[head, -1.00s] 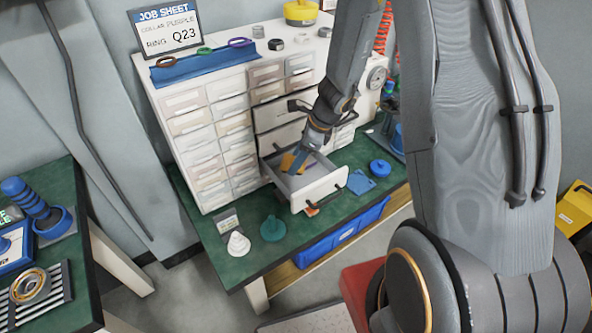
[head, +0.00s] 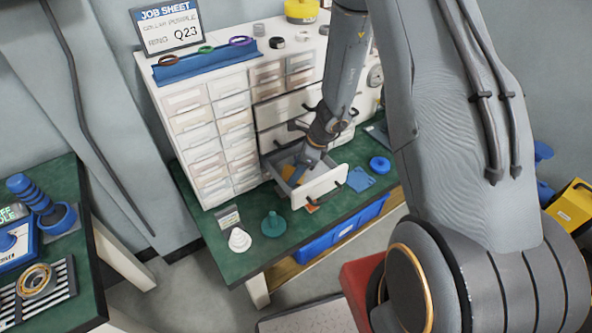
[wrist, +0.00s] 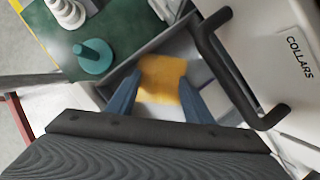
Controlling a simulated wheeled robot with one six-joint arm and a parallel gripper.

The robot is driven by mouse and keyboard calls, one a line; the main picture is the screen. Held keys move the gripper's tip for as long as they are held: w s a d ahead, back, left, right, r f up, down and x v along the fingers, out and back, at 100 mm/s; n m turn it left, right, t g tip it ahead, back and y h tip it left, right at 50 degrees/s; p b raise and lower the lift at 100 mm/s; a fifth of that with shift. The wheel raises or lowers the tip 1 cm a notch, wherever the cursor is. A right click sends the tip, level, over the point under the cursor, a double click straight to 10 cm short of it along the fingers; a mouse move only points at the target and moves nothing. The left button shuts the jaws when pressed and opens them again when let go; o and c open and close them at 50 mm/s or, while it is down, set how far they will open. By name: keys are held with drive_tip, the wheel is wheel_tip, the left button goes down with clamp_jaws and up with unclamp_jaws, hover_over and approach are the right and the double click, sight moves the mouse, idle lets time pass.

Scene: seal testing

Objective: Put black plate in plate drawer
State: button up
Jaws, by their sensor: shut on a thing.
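My gripper (head: 299,176) reaches down into an open drawer (head: 322,187) low in the white cabinet. In the wrist view its two blue fingers (wrist: 160,98) stand apart on either side of a flat yellow-orange plate (wrist: 163,75), and the gripper is shut on it. Part of this plate also shows low in the drawer in the head view (head: 292,190). Whether it touches the drawer floor I cannot tell. I see no plate that is clearly black.
A closed drawer front marked COLLARS (wrist: 297,55), with a black handle (wrist: 235,70), is close beside my gripper. A blue ring (head: 380,165) lies right of the drawer.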

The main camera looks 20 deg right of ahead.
drive_tip(key=shift+f, duration=0.15)
drive_tip(key=o, duration=1.2)
drive_tip(key=v, duration=1.1)
drive_tip(key=shift+s+a+r+n+g+h, duration=0.15)
drive_tip(key=shift+s+a+r+n+h, duration=0.35)
drive_tip(key=shift+s+r+n, duration=2.75)
drive_tip(key=shift+s+a+r+n+g+h, duration=0.25)
drive_tip(key=shift+s+r+n+h, duration=0.8)
drive_tip(key=shift+s+n, duration=2.45)
drive_tip(key=shift+s+a+r+n+g+h, duration=0.1)
drive_tip(key=shift+s+a+r+n+h, duration=0.3)
drive_tip(key=shift+s+r+n, duration=3.2)
drive_tip(key=w+f+n, duration=0.1)
drive_tip(key=w, duration=0.1)
drive_tip(key=w+f+n, duration=0.1)
drive_tip(key=shift+w+f+n, duration=0.15)
drive_tip(key=shift+w+n, duration=0.2)
drive_tip(key=shift+w, duration=0.05)
